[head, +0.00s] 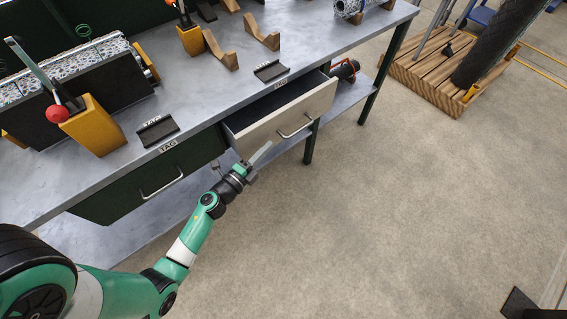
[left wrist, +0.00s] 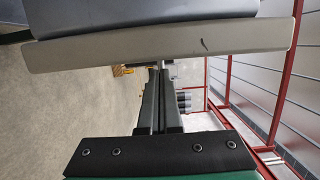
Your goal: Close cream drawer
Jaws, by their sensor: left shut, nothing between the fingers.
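The cream drawer (head: 280,125) is pulled out from under the grey workbench, and its inside shows between the benchtop and the cream front. A metal bar handle (head: 295,127) is on its front. My left gripper (head: 262,154) is just in front of the drawer's left part, left of the handle and below the front's top edge. Its fingers are together and empty. In the left wrist view the fingertips (left wrist: 160,70) point at the cream front panel (left wrist: 110,50). I cannot tell whether they touch it. My right gripper is not in view.
The dark green drawer (head: 148,182) left of it is shut. The benchtop (head: 215,95) holds yellow blocks, a dark label stand (head: 157,130) and another (head: 271,71). A bench leg (head: 311,142) stands right of the gripper. The concrete floor (head: 380,220) in front is clear.

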